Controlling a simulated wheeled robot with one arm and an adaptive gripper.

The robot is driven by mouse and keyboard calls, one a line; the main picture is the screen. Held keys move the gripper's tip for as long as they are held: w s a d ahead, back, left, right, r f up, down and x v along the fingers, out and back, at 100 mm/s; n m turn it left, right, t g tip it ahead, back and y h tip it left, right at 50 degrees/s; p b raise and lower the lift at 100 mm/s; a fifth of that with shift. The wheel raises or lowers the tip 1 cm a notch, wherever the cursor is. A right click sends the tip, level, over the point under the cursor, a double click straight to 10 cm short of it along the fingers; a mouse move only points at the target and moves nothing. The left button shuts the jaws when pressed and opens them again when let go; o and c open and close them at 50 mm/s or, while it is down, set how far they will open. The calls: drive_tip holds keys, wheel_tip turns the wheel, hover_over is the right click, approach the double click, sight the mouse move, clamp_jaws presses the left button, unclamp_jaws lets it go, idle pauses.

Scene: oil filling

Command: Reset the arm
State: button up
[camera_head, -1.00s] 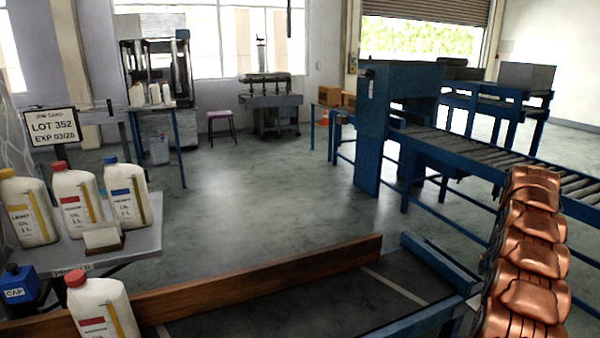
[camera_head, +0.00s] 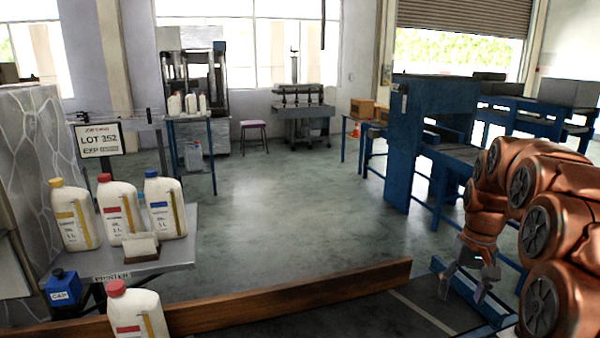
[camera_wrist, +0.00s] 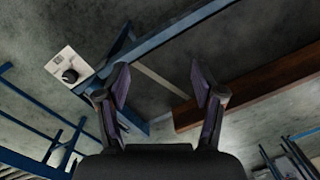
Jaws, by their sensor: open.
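My copper-coloured arm bends down at the right of the head view. My gripper (camera_head: 465,283) hangs at its end, beside the blue rail of the dark conveyor. In the wrist view my gripper (camera_wrist: 158,90) has its two fingers spread apart with nothing between them. The fingers frame the dark belt (camera_wrist: 150,65) and its pale line.
Several oil bottles stand at the left, including a red-capped one (camera_head: 137,310) by the wooden rail (camera_head: 285,298). Three more stand on a side table (camera_head: 170,262) near a LOT 352 sign (camera_head: 98,139). A blue CAP box (camera_head: 62,287) is beside them. The middle floor is clear.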

drive_tip(key=s+a+r+n+p, duration=0.1)
drive_tip(key=s+a+r, duration=0.1)
drive_tip(key=s+a, duration=0.6)
drive_tip(key=s+a+f+p, duration=0.1)
drive_tip(key=s+a, duration=0.3)
drive_tip(key=s, duration=0.8)
drive_tip(key=s+a+f+n+g+p, duration=0.1)
drive_tip(key=s+a, duration=0.3)
drive_tip(key=s, duration=0.7)
drive_tip(key=shift+s+f+h+p, duration=0.4)
drive_tip(key=shift+f+p, duration=0.1)
drive_tip(key=shift+p, duration=0.1)
drive_tip(key=shift+a, duration=0.1)
